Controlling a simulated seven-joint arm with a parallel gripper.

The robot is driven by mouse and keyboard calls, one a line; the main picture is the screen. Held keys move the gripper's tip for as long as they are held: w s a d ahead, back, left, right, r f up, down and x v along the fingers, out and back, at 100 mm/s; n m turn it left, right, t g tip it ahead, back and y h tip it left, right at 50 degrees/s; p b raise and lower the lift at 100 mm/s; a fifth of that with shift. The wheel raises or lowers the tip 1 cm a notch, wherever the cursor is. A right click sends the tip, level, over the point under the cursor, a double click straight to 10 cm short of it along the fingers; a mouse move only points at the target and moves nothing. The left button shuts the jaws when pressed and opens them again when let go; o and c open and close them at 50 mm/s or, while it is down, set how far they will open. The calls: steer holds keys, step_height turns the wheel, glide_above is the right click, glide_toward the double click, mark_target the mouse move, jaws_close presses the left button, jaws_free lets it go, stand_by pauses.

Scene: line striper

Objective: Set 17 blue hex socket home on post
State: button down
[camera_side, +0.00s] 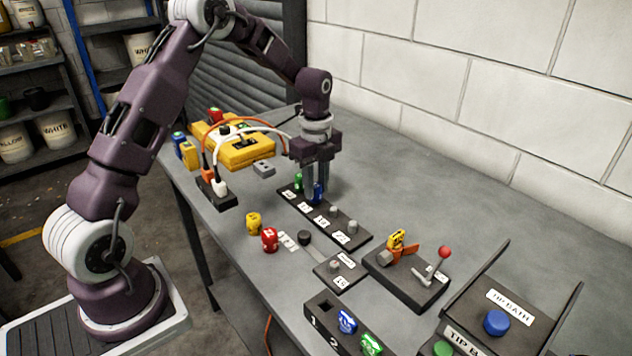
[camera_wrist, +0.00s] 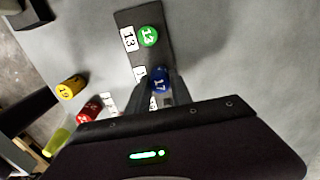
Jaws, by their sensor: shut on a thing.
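The blue hex socket marked 17 (camera_wrist: 159,79) is between my gripper's fingers (camera_wrist: 158,90) in the wrist view. My gripper (camera_side: 315,192) points straight down over the black post rail (camera_side: 308,211), shut on the blue socket (camera_side: 318,193). The socket looks upright at the second position from the far end, beside the green socket (camera_side: 298,181). The fingers hide its lower end, so I cannot tell whether it is fully down on a post. Bare grey posts (camera_side: 352,226) stand at the near end of the rail, with white number labels beside them.
A yellow socket (camera_side: 253,223) and a red socket (camera_side: 269,239) stand left of the rail. A yellow charger box (camera_side: 240,148) with cables lies behind. A clamp fixture (camera_side: 407,275), a numbered rack (camera_side: 345,330) and a tip bath (camera_side: 480,315) stand nearer. The table right of the rail is clear.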

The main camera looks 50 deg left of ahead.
steer(key=shift+f, duration=0.2)
steer(key=c, duration=1.1)
jaws_free()
steer(key=shift+o, duration=0.4)
steer(key=shift+o, duration=1.4)
steer(key=shift+r, duration=3.5)
